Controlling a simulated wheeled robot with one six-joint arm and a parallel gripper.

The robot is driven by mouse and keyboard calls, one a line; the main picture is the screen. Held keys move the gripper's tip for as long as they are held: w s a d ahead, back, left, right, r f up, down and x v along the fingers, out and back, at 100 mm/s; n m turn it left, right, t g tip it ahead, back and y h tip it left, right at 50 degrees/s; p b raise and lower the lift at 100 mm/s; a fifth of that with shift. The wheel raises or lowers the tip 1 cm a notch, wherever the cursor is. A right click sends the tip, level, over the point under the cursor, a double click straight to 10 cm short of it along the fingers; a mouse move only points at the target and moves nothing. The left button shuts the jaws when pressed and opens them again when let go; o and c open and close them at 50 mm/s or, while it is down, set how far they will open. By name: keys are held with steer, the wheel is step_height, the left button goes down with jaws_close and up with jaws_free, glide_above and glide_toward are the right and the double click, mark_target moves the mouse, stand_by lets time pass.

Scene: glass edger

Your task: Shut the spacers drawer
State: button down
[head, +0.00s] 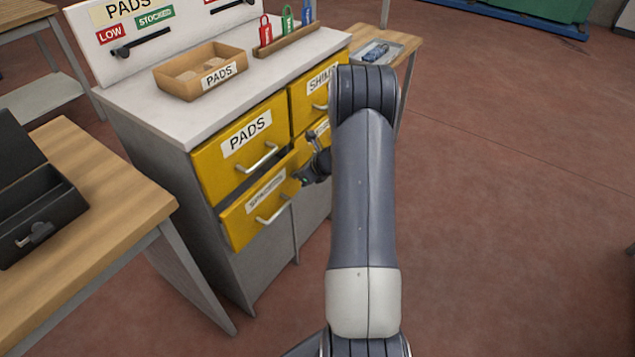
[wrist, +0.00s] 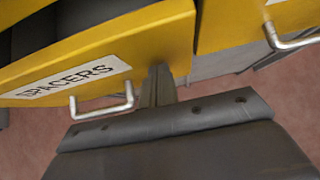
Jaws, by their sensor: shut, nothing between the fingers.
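The spacers drawer (head: 236,226) is the yellow lower-left drawer of the cabinet, with a SPACERS label and a silver bar handle. It stands part-way out. In the wrist view its yellow front (wrist: 165,40) fills the upper left, and a dark interior shows behind the top edge. Its handle (wrist: 103,112) is left of my fingers. My gripper (wrist: 158,74) is shut and empty, with its fingertips at the front's right part, right of the label. They look in contact or very close; I cannot tell which. In the head view my gripper (head: 303,176) is partly hidden by my arm.
The PADS drawer (head: 215,167) above looks shut. The SHIMS drawer (head: 300,98) is upper right, partly behind my arm. A wooden table (head: 110,215) with a black box (head: 50,205) stands at left. The PADS tray (head: 180,85) sits on the cabinet top. The floor at right is clear.

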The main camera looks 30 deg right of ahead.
mark_target(291, 169)
steer(key=w, duration=0.1)
steer(key=w+a, duration=0.1)
steer(key=shift+w+a, duration=0.1)
steer(key=shift+w, duration=0.3)
steer(key=shift+w+a+r, duration=0.1)
steer(key=shift+w, duration=0.15)
steer(key=shift+r, duration=0.1)
